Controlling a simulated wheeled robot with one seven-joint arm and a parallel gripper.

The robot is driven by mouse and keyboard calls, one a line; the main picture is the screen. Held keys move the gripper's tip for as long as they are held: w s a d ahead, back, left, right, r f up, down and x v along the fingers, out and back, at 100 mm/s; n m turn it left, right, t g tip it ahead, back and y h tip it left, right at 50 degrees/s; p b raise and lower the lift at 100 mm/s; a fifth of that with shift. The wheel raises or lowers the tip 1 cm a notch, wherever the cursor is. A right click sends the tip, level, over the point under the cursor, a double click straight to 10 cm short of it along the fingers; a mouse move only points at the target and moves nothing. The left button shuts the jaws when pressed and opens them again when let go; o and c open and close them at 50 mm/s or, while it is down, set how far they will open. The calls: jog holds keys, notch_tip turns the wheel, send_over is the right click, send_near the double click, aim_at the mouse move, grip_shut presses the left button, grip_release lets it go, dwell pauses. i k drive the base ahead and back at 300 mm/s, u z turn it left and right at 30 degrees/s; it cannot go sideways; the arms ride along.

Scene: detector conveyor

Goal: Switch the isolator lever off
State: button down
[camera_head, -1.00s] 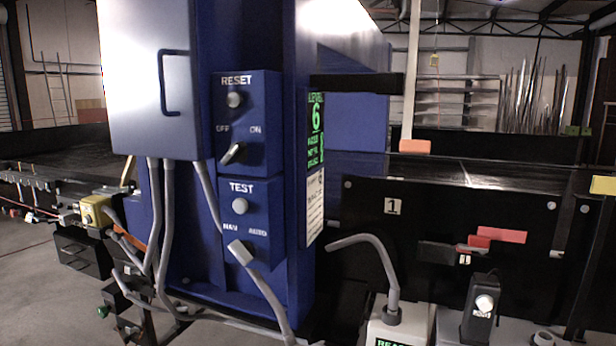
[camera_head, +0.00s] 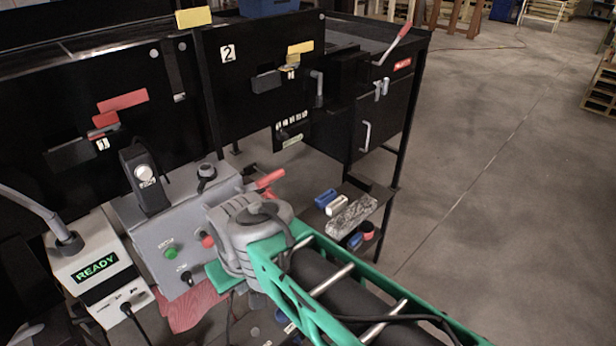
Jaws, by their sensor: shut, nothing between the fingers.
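A lever with a red grip (camera_head: 393,45) stands out from the top of a black cabinet at the upper right of the head view. It tilts up and to the right, above a small red label (camera_head: 402,64) too small to read; I take it for the isolator lever. My arm reaches in from the lower right with a green frame and ends in view at a grey rounded joint, in front of the grey control box. This joint is well to the lower left of the lever, apart from it. My gripper's fingers cannot be made out.
The grey control box (camera_head: 146,236) has green and red buttons. A white READY unit (camera_head: 81,250) stands left of it. A low shelf (camera_head: 372,192) holds small blue, white and grey items. Black panels 1 and 2 stand behind. Open floor (camera_head: 490,170) lies to the right.

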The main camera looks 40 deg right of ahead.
aim_at(258, 185)
jog(key=u, duration=1.1)
jog(key=k, duration=0.8)
jog(key=z, duration=0.75)
jog(key=i, duration=1)
